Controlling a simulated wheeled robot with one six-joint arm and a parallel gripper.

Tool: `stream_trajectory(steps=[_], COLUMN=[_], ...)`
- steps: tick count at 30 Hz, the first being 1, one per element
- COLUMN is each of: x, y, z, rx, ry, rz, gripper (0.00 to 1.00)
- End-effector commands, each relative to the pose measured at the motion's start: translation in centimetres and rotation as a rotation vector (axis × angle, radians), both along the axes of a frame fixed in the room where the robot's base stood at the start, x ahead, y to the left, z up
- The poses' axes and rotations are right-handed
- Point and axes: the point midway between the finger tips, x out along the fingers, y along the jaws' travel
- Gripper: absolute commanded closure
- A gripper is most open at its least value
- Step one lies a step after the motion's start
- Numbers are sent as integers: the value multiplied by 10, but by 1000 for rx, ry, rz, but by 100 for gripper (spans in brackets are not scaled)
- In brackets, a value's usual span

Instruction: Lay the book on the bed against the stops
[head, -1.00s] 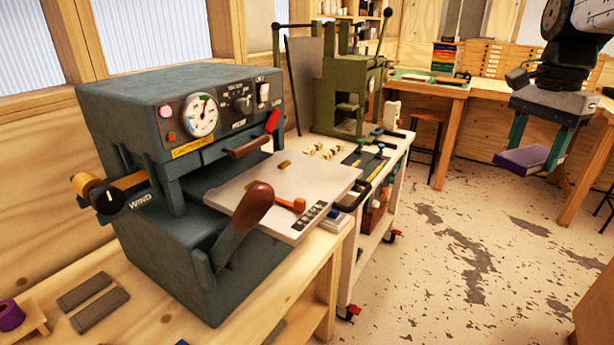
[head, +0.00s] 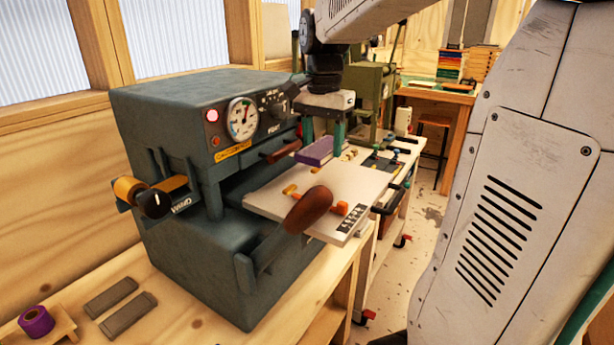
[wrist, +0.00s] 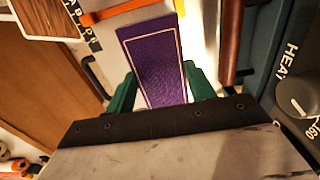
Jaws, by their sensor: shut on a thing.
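The book (head: 315,151) is purple with a pale line border on its cover, which shows in the wrist view (wrist: 155,65). My gripper (head: 322,138) is shut on it, with one green finger on each side. The book appears to be held above the far part of the bed (head: 275,207), a pale plate sticking out of the grey-blue press. Whether it touches the bed I cannot tell. An orange stop (head: 341,208) and a yellow piece (head: 290,189) sit on the bed. The orange bar (wrist: 118,10) also shows in the wrist view.
The press (head: 190,150) has a brown-knobbed lever (head: 308,210) in front of the bed and a red-brown handle (head: 283,152) above it. A trolley with tools (head: 385,165) stands behind. A purple foil roll (head: 36,321) and grey bars lie on the bench.

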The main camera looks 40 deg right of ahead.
Motion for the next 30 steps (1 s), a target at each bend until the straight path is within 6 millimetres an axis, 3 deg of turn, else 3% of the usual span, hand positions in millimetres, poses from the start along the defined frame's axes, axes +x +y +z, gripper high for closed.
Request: stream_trajectory(steps=[3, 10, 16, 27, 28, 30], x=[1, 1, 0, 0, 0, 0], y=[2, 2, 2, 1, 1, 1], z=[-22, -40, -68, -73, -73, -73], rx=[0, 1, 1, 0, 0, 0], ry=[2, 1, 3, 0, 0, 0], rz=[4, 4, 3, 2, 2, 1], gripper=[74, 74, 74, 74, 41, 24])
